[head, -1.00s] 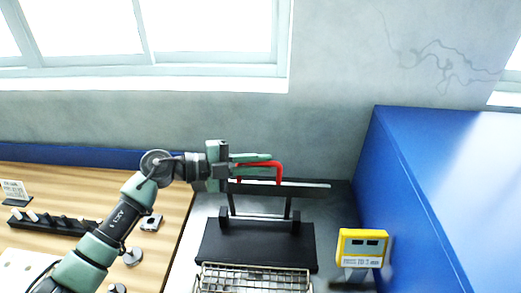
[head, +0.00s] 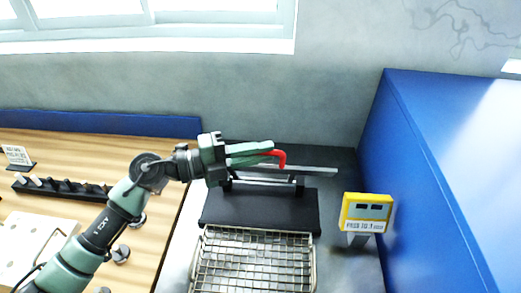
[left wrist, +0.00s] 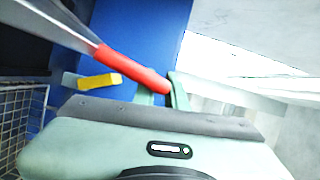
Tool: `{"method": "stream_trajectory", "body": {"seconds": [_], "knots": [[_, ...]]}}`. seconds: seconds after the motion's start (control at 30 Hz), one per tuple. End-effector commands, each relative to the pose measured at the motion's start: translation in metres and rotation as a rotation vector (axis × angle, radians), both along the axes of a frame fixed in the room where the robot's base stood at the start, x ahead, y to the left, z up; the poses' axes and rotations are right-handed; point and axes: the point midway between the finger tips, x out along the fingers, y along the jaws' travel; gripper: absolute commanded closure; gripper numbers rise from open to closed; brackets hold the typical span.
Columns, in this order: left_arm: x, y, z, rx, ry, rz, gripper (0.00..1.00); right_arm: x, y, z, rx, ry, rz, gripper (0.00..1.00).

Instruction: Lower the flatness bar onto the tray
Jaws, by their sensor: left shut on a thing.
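The flatness bar (head: 318,170) is a long grey bar with a red handle (head: 281,157). It sits level on two dark arms above a black base plate (head: 260,211), behind the tray and not over it. My left gripper (head: 268,150) is shut on the red handle, coming from the left. The left wrist view shows the red handle (left wrist: 135,71) running to the green fingertips (left wrist: 165,92), with the grey bar (left wrist: 55,25) beyond. The wire mesh tray (head: 204,262) is in front of the base, cut by the lower frame edge. My right gripper is not in view.
A yellow display box (head: 367,212) stands right of the tray. A tall blue cabinet (head: 430,180) closes off the right side. A wooden table (head: 95,155) at left holds a black rack (head: 60,188) and a white board (head: 35,245). A wall is behind.

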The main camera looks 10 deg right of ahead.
Motion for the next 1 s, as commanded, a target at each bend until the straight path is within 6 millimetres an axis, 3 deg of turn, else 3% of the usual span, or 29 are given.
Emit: {"method": "stream_trajectory", "body": {"seconds": [0.07, 0.1, 0.17, 0.57, 1.0], "knots": [[0.001, 0.000, 0.000, 0.000, -0.001, 0.002, 1.00, 0.000, 0.000, 0.000, 0.001, 0.000, 0.000, 1.00], [0.001, 0.000, 0.001, 0.000, -0.001, 0.002, 0.82, 0.000, 0.001, 0.000, 0.001, 0.000, 0.000, 1.00], [0.001, 0.000, 0.001, 0.000, -0.001, 0.002, 0.66, 0.000, 0.001, 0.000, 0.001, 0.000, 0.000, 1.00], [0.001, 0.003, -0.001, 0.001, 0.000, 0.003, 0.66, 0.000, 0.001, -0.002, 0.001, 0.000, 0.000, 1.00], [-0.011, 0.067, 0.000, 0.003, -0.003, 0.008, 0.66, 0.000, 0.001, -0.029, 0.002, 0.000, 0.000, 1.00]]}}
